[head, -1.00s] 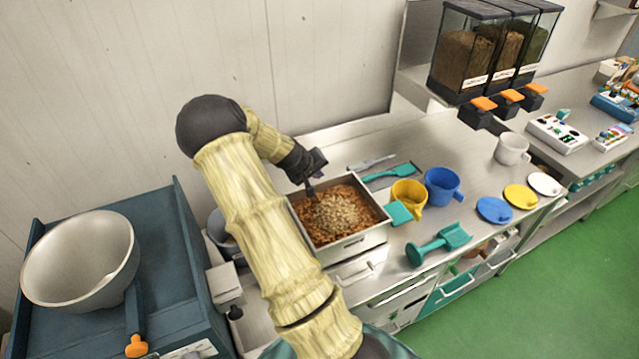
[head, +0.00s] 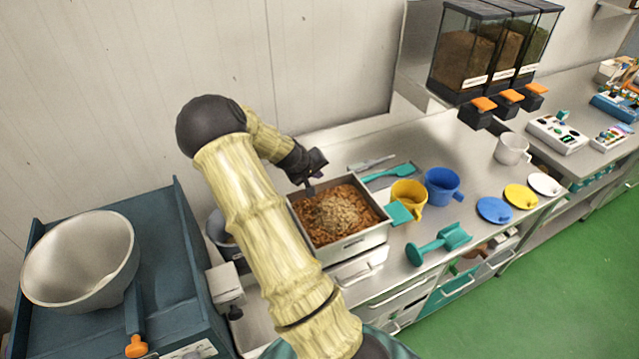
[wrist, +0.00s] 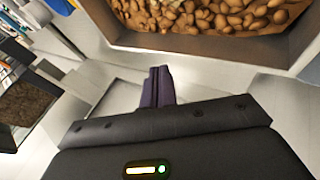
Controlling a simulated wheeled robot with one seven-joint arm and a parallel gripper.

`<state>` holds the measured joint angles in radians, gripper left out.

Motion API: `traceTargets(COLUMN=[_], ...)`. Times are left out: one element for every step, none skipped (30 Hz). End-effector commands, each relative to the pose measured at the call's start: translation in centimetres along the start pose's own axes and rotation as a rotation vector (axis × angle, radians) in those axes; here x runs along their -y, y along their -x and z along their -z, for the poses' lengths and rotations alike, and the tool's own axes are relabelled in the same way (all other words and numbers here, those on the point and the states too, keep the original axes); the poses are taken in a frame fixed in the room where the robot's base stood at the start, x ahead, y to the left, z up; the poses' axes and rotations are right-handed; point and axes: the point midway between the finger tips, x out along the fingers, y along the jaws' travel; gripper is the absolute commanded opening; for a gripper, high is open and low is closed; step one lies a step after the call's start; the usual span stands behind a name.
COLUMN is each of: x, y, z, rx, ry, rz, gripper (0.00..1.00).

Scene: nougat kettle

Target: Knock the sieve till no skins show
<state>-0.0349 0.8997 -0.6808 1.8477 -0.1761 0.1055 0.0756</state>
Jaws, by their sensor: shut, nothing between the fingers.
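The sieve (head: 377,237) is a rectangular metal box on the counter. Reddish-brown, skin-coloured pieces (head: 320,232) spread across it, with a heap of paler nuts (head: 343,212) in the middle. In the wrist view, the sieve's near wall (wrist: 200,48) crosses the top, with nuts (wrist: 215,14) behind it. My gripper (head: 310,190) is shut and empty, fingers pointing down by the sieve's back left edge. In the wrist view, its dark fingers (wrist: 158,85) are together, just short of the wall. I cannot tell whether they touch it.
A large metal bowl (head: 80,262) is at left. Dispensers (head: 490,55) hang at upper right.

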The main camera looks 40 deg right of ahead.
Motion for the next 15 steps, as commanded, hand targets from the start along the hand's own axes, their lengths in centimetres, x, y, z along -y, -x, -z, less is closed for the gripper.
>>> traceTargets(x=[0.0,0.0,0.0,0.01,0.01,0.01,0.01,0.0,0.01,0.03,0.06,0.13,0.19,0.25,0.34], y=[0.0,0.0,0.0,0.0,0.0,0.0,0.0,0.0,-0.01,-0.03,-0.08,-0.16,-0.24,-0.33,-0.44], z=[0.0,0.0,0.0,0.0,0.0,0.0,0.0,0.0,-0.01,-0.02,-0.05,-0.1,-0.16,-0.22,-0.29], rx=[0.0,0.0,0.0,0.0,0.0,0.0,0.0,0.0,0.0,0.0,0.0,0.0,0.0,0.0,0.0], ry=[0.0,0.0,0.0,0.0,0.0,0.0,0.0,0.0,0.0,0.0,0.0,0.0,0.0,0.0,0.0], rz=[0.0,0.0,0.0,0.0,0.0,0.0,0.0,0.0,0.0,0.0,0.0,0.0,0.0,0.0,0.0], gripper=[0.0,0.0,0.0,0.0,0.0,0.0,0.0,0.0,0.0,0.0,0.0,0.0,0.0,0.0,0.0])
